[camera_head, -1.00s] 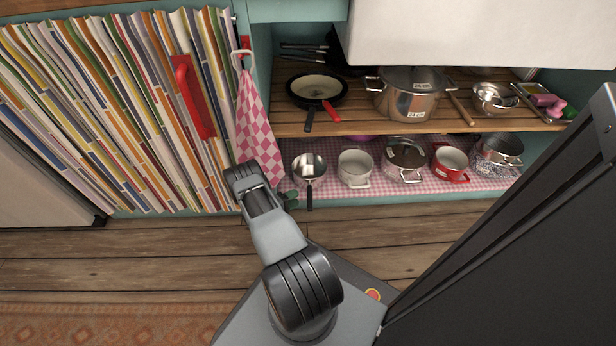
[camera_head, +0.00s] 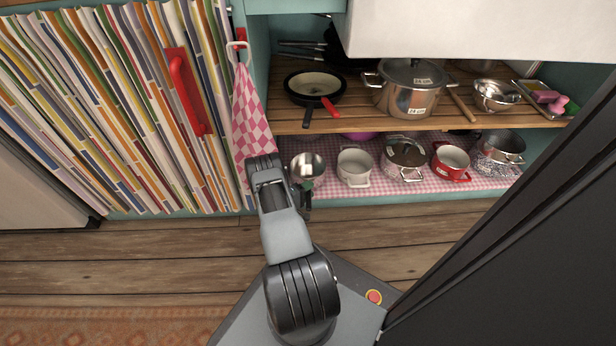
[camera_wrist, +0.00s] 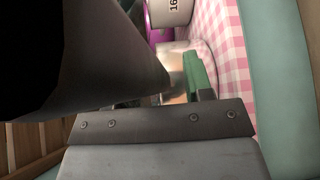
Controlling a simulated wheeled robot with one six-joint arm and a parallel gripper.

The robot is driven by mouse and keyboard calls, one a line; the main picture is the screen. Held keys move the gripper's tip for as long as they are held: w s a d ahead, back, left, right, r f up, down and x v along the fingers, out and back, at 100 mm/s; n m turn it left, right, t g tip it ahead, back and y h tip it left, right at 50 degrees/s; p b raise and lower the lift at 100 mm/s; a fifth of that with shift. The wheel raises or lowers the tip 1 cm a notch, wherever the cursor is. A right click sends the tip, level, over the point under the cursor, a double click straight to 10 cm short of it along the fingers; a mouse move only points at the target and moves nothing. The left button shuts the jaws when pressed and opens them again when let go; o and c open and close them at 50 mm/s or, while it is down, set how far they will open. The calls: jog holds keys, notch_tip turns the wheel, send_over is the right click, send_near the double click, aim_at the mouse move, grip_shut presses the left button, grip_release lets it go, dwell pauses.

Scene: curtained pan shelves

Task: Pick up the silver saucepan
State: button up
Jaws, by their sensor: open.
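The small silver saucepan (camera_head: 307,164) stands on the lower shelf at its left end. Its black handle points out over the front edge, mostly behind my gripper in the head view. My gripper (camera_head: 303,193) is open at the handle, just in front of the pan. In the wrist view, one green finger (camera_wrist: 196,75) shows, and a large dark shape, likely the handle (camera_wrist: 110,65), fills the left and hides the other finger. A shiny part of the saucepan (camera_wrist: 174,68) shows beyond. I cannot tell whether the handle is between both fingers.
To the right on the checked cloth (camera_head: 377,184) stand a white pot (camera_head: 354,167), a lidded steel pot (camera_head: 404,158) and a red pot (camera_head: 451,162). The wooden upper shelf (camera_head: 420,122) runs above. A checked towel (camera_head: 251,120) hangs close on the left.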

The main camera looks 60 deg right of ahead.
grip_shut()
dwell(0.3)
jog(key=shift+r, duration=0.1)
